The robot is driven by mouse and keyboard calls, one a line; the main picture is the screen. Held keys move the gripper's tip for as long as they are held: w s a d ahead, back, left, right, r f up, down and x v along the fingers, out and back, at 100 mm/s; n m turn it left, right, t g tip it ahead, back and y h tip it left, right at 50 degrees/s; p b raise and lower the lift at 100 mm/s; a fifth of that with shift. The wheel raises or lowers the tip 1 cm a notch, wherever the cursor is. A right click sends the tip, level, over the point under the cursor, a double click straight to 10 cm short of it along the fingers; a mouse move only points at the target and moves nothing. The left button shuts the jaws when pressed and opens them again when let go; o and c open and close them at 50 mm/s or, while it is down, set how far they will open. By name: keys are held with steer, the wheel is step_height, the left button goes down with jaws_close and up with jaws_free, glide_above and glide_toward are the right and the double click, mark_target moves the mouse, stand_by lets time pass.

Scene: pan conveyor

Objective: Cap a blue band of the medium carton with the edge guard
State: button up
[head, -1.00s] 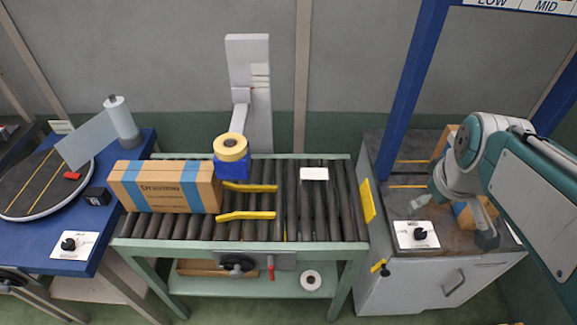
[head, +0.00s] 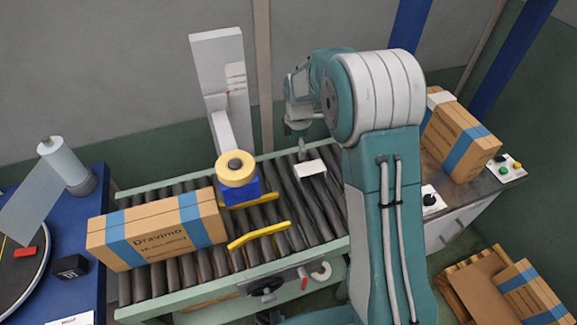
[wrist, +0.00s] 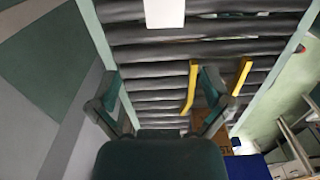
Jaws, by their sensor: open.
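A small white piece, likely the edge guard (head: 310,169), lies on the conveyor rollers; it also shows at the top edge of the wrist view (wrist: 164,12). My gripper (head: 302,146) is over the rollers, close to the white piece in the head view; in the wrist view its fingers (wrist: 160,92) are spread, with only rollers between them. A carton with blue bands (head: 158,231) lies on the left of the conveyor. Another blue-banded carton (head: 460,138) stands on the right bench with a white piece on its top corner. I cannot tell which carton is the medium one.
Yellow guide rails (head: 259,235) and a tape head (head: 237,170) on a grey post stand between the conveyor carton and the white piece. A blue table (head: 82,237) is at left. Another banded carton (head: 528,291) sits on a pallet at lower right.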

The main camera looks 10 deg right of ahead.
mark_target(297, 170)
steer(key=d+f, duration=0.1)
steer(key=f, duration=0.1)
steer(key=d+f, duration=0.1)
steer(key=f, duration=0.1)
steer(key=shift+s+d, duration=0.1)
steer(key=shift+d, duration=0.1)
steer(key=a+f, duration=0.2)
steer(key=f, duration=0.1)
steer(key=shift+s+a+f, duration=0.15)
steer(key=shift+a+f, duration=0.05)
steer(key=shift+a, duration=0.1)
steer(key=f, duration=0.3)
steer(key=shift+d, duration=0.35)
steer(key=shift+d+f, duration=0.1)
steer(key=shift+d, duration=0.35)
steer(key=shift+a, duration=0.45)
steer(key=c, duration=0.7)
steer(key=shift+a, duration=0.25)
steer(key=shift+d, duration=0.15)
